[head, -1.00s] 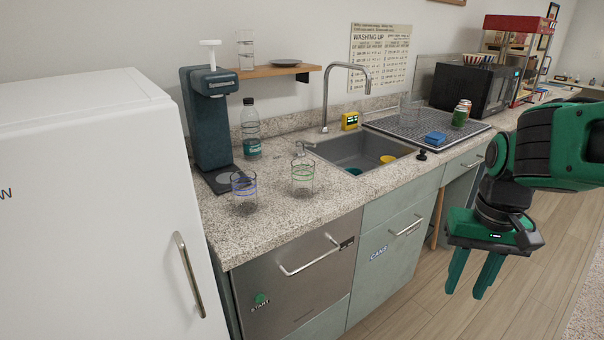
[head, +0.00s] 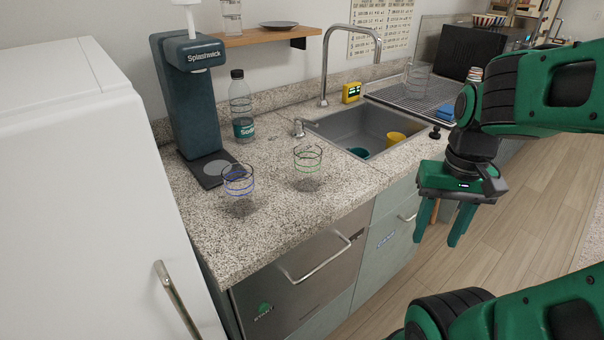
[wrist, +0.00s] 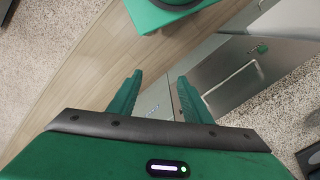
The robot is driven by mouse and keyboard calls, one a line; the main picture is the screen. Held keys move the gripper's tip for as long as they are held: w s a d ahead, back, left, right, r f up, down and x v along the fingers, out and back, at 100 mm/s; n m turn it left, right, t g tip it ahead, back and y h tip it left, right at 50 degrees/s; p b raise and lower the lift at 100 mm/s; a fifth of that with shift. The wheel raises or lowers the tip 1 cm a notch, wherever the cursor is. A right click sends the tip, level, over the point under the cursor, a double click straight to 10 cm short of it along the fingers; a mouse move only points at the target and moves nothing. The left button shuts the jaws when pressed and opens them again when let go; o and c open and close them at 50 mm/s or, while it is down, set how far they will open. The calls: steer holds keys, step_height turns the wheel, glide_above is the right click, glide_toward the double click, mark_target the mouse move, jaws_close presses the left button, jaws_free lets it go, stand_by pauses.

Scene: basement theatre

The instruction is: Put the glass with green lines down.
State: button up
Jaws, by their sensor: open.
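The glass with green lines (head: 307,166) stands upright on the speckled counter, in front of the sink's left end. A similar glass with blue lines (head: 238,188) stands to its left. My gripper (head: 437,238) is open and empty, pointing down over the floor in front of the cabinets, to the right of both glasses and apart from them. In the wrist view, my gripper (wrist: 160,95) shows its two fingers spread with nothing between them; neither glass can be made out there.
A teal drink machine (head: 190,100) and a soda bottle (head: 241,108) stand behind the glasses. The sink (head: 345,131) holds a yellow cup (head: 395,138). A white fridge (head: 90,200) bounds the left. Bare counter (head: 262,235) lies in front of the glasses.

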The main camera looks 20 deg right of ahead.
steer(key=o, duration=0.5)
steer(key=shift+s+r, duration=0.3)
steer(key=shift+r, duration=0.05)
steer(key=shift+o, duration=0.8)
steer(key=shift+m+t, duration=0.4)
steer(key=shift+m, duration=0.5)
steer(key=w, duration=0.4)
steer(key=shift+w+d+r, duration=0.1)
steer(key=shift+w+d, duration=0.05)
steer(key=m+t+y, duration=0.3)
steer(key=m+y, duration=0.5)
steer(key=m, duration=0.7)
glide_toward(297, 169)
steer(key=w, duration=0.1)
steer(key=shift+w+d+f+x, duration=0.1)
steer(key=shift+d+f+x, duration=0.1)
steer(key=shift+x, duration=1.6)
steer(key=shift+w+d+f+x, duration=0.1)
steer(key=shift+d+x, duration=0.1)
steer(key=shift+x, duration=1.6)
steer(key=shift+w+d+f+x, duration=0.1)
steer(key=shift+w+d+x, duration=0.1)
steer(key=shift+x, duration=1.6)
